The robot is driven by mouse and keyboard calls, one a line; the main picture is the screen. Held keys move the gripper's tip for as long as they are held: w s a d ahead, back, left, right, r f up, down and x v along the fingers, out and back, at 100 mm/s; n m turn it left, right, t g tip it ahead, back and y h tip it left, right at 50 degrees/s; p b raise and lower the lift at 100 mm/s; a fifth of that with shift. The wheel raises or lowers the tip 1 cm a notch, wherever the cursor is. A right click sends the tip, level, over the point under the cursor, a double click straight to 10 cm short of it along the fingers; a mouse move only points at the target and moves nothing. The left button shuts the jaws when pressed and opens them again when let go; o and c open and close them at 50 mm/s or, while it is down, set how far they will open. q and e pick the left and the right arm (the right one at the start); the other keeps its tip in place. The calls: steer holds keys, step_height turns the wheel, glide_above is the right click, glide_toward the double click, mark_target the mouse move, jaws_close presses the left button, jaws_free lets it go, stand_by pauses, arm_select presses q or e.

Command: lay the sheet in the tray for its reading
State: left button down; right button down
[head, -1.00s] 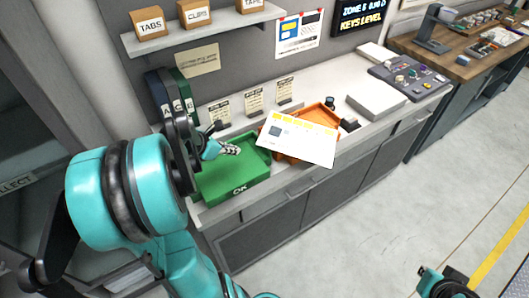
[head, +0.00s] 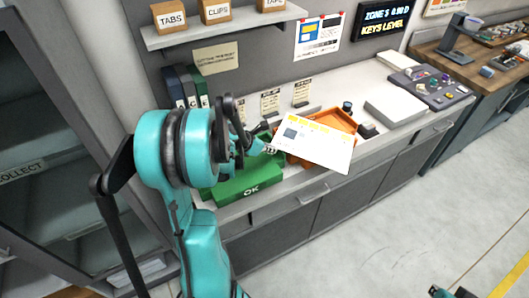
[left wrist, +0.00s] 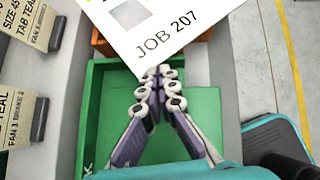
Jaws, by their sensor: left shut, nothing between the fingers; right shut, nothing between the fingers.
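A white sheet (head: 316,143) with yellow marks and a dark square lies tilted across the orange tray (head: 336,114), overhanging its front. In the left wrist view the sheet (left wrist: 165,22) reads "JOB 207". The green tray (head: 250,188) marked OK stands left of the orange one; its empty floor (left wrist: 95,115) shows in the left wrist view. My left gripper (head: 269,149) is shut and empty above the green tray, its fingertips (left wrist: 160,72) at the sheet's lower corner; I cannot tell if they touch. My right gripper (head: 452,293) barely shows at the bottom edge, away from the counter.
Small label cards (head: 270,102) stand behind the trays. Binders (head: 184,88) stand at the back left under a shelf (head: 230,27) of boxes. A dark block (head: 367,130), a white block (head: 394,107) and a control panel (head: 430,88) are to the right.

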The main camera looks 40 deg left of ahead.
mark_target(285, 144)
arm_select(q)
steer(key=shift+w, duration=0.1)
steer(key=w, duration=0.2)
steer(key=w+d+b, duration=0.1)
steer(key=w, duration=0.2)
steer(key=shift+s, duration=0.15)
stand_by(0.3)
